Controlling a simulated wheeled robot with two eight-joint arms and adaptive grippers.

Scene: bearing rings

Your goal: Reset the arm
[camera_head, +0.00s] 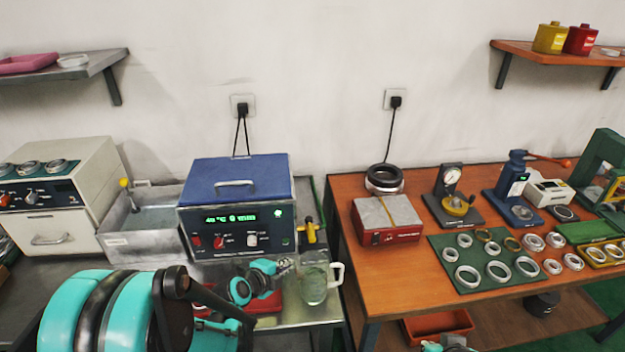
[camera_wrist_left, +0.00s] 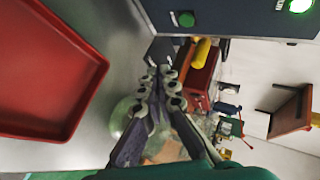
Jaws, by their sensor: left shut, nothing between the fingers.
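My left arm comes in from the lower left in the head view. Its gripper (camera_head: 284,264) is in front of the blue ultrasonic-style box (camera_head: 237,190), just left of a glass mug (camera_head: 314,284). In the left wrist view the left gripper (camera_wrist_left: 160,82) has its fingers together, with nothing between them. A small teal and grey part of my right arm (camera_head: 450,345) shows at the bottom edge of the head view, too little to tell its jaws.
A red tray (camera_wrist_left: 45,75) lies near the left gripper. A metal basin (camera_head: 140,238) stands left of the blue box. The wooden table (camera_head: 400,292) at right holds a green mat (camera_head: 441,250) with several rings, a red box (camera_head: 387,236) and instruments. A gap separates the benches.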

